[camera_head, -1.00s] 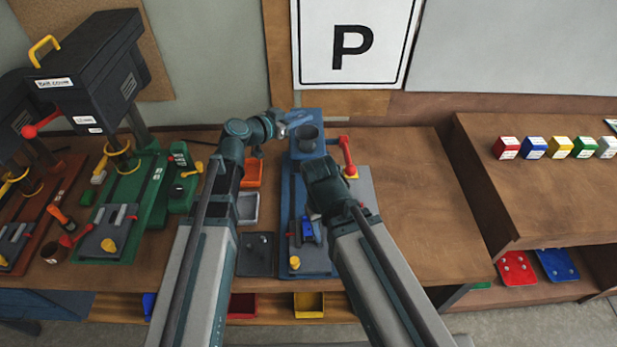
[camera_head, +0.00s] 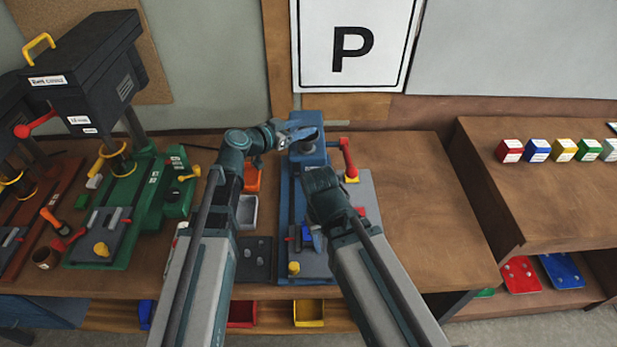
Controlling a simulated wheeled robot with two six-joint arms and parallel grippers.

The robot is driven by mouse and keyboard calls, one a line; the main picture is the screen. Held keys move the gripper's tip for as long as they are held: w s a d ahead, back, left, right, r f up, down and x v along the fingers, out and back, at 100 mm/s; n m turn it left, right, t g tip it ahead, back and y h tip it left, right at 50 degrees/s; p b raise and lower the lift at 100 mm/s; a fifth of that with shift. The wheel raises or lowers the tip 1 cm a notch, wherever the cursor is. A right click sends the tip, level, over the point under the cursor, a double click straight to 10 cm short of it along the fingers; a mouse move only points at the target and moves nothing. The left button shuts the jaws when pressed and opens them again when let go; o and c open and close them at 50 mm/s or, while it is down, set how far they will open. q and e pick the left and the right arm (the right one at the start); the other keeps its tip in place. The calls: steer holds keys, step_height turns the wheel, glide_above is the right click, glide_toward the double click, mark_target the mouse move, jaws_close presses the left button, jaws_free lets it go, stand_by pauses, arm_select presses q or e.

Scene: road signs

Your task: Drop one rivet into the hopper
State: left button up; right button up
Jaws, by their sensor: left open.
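I make out no rivet between the jaws, and the inside of the hopper is hidden. My right gripper (camera_head: 318,205) is over the front part of the blue machine.
A red-handled lever (camera_head: 347,155) stands right of the hopper. An orange tray (camera_head: 252,178) and a grey tray (camera_head: 247,211) lie beside my left arm. A green machine (camera_head: 130,205) stands left. The bench's right part (camera_head: 425,200) is clear.

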arm_select(q)
steer(key=p+v, duration=0.4)
steer(key=v, duration=0.9)
steer(key=shift+s+a+r, duration=0.2)
steer(key=shift+s+a, duration=0.05)
